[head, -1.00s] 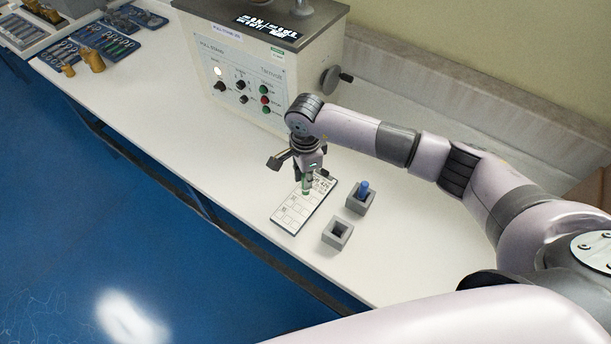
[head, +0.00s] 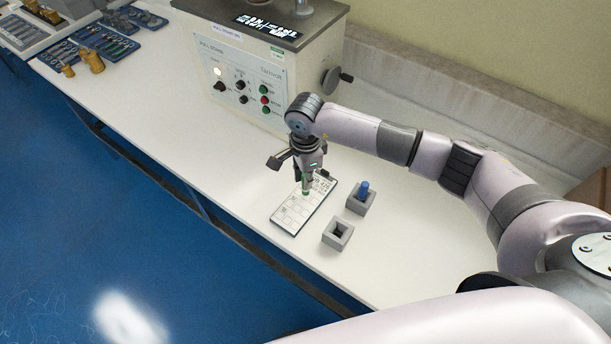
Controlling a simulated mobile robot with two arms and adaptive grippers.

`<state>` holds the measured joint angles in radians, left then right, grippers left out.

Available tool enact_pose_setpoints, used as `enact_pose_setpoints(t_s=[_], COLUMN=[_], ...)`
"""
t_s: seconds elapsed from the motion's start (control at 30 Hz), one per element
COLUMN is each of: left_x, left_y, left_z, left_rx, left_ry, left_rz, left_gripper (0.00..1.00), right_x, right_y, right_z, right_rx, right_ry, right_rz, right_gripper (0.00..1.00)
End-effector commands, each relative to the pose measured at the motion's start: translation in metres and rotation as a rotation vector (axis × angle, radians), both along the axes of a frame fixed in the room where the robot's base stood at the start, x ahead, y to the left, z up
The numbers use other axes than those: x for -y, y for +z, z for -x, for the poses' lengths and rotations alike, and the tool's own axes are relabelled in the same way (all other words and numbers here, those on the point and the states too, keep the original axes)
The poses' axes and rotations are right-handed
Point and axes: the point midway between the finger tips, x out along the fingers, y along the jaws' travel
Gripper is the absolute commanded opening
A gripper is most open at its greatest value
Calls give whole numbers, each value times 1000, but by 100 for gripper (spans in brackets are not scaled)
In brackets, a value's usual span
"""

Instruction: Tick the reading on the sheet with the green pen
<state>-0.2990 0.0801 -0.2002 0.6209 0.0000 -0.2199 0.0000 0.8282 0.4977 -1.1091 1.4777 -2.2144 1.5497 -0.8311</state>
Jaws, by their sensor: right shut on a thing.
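The sheet (head: 290,218) lies on the white bench in front of the testing machine, with printed boxes and a dark clip at its upper end. My right gripper (head: 306,178) is above the upper part of the sheet, shut on the green pen (head: 306,189). The pen points down over the sheet; whether its tip touches the paper is too small to tell. My gripper hides part of the pen and of the sheet's upper left side. My left gripper is not in view.
An empty grey holder (head: 338,233) stands nearer the front edge. The testing machine (head: 245,75) with its display is behind. Blue tool trays (head: 105,42) and brass pieces (head: 92,62) are far left.

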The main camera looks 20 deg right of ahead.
Motion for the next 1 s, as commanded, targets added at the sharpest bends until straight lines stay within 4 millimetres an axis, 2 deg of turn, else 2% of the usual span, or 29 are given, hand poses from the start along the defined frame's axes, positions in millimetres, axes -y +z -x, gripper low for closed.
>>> enact_pose_setpoints(t_s=[1.0], left_x=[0], left_y=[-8], left_z=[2], left_rx=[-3], left_ry=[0], left_rz=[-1], left_gripper=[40], right_x=[0], right_y=[-3], right_z=[0], right_rx=[0], right_ry=[0], right_rz=[0], right_gripper=[0])
